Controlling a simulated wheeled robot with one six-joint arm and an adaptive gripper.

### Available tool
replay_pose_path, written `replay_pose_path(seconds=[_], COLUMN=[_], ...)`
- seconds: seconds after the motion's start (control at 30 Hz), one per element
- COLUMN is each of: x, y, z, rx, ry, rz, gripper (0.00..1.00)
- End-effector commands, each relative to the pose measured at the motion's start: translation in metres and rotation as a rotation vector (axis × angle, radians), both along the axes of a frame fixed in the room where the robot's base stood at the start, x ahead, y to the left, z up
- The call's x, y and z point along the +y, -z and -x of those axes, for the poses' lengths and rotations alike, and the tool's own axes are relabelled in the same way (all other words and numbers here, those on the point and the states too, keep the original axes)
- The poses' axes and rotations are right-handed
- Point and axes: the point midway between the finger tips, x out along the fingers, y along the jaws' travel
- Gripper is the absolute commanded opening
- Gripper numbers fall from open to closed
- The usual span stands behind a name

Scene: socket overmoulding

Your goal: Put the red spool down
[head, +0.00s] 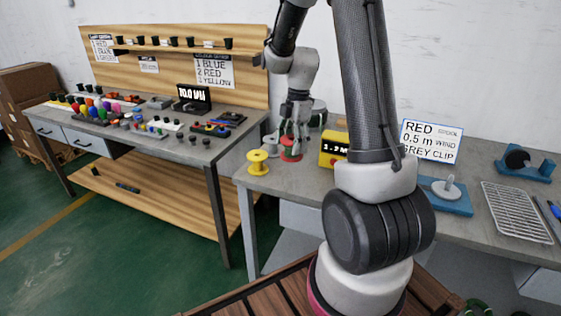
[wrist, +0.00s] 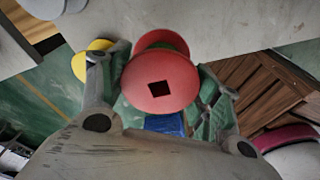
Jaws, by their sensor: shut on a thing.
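The red spool (head: 291,155) is upright at the near end of the right-hand bench, under my gripper (head: 292,137). My gripper is shut on the red spool, with fingers on both sides of it. In the wrist view the spool (wrist: 160,75) sits between the fingers, its round flange with a square hole facing the camera. The spool's lower flange is at or just above the bench top; I cannot tell whether it touches. The fingers hide part of its core.
A yellow spool (head: 257,162) stands just left of the red one, near the bench edge. A yellow box with a display (head: 333,149) stands to the right. A sign (head: 431,142), blue fixtures (head: 446,197) and a wire rack (head: 516,212) lie farther right.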

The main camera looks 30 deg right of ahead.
Motion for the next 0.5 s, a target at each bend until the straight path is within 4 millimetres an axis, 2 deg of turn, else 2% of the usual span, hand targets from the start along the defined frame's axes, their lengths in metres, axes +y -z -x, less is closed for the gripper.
replay_pose_path(seconds=[0.1, 0.2, 0.37, 0.5], x=[0.000, 0.000, 0.000, 0.000], y=[0.026, 0.041, 0.054, 0.075], z=[0.001, 0.001, 0.000, 0.001], rx=[0.006, 0.003, 0.002, 0.004], ry=[0.001, 0.002, 0.001, 0.002], rz=[-0.002, 0.000, 0.001, 0.000], gripper=[0.40, 0.40, 0.40, 0.40])
